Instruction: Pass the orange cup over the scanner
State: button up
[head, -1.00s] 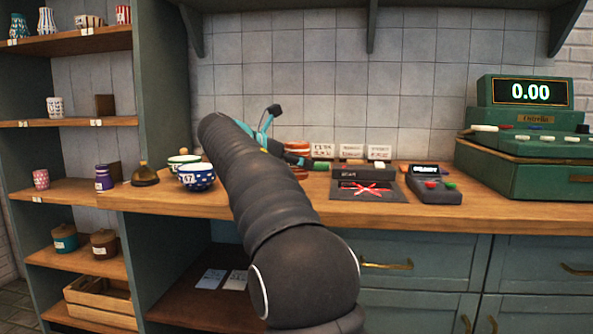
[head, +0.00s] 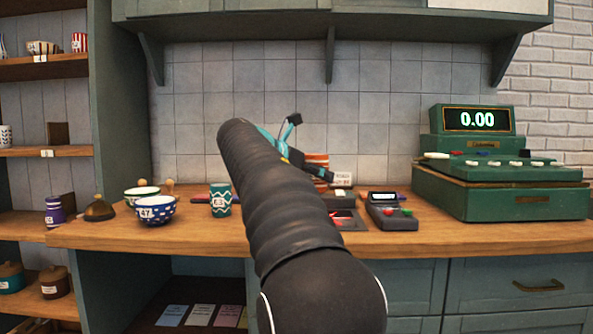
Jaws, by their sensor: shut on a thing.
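The orange cup (head: 316,158), with pale stripes, shows just past my arm in the head view. My gripper (head: 323,173) is shut on it, and the dark jaw crosses its side. My arm hides the cup's left and lower parts. The scanner (head: 347,221) is a dark pad with a red mark on the counter. It lies below and slightly right of the cup in the picture, partly hidden by my arm. I cannot tell how high the cup is above the counter or whether it is directly over the pad.
A dark card terminal (head: 391,212) stands right of the scanner, and a green cash register (head: 488,185) reads 0.00. A teal cup (head: 220,201) and a blue dotted bowl (head: 156,210) stand left of my arm. A small white sign (head: 342,179) stands behind the scanner.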

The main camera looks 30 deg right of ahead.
jog(key=w+d+r+t, duration=0.1)
jog(key=w+d+r, duration=0.35)
jog(key=d, duration=0.25)
jog(key=shift+n, duration=0.5)
notch_tip(320, 180, down, 5)
jog(key=shift+d+r, duration=0.15)
jog(key=shift+w, duration=0.1)
jog(key=shift+r+p, duration=0.4)
jog(key=shift+r, duration=2.1)
jog(key=shift+t, duration=0.3)
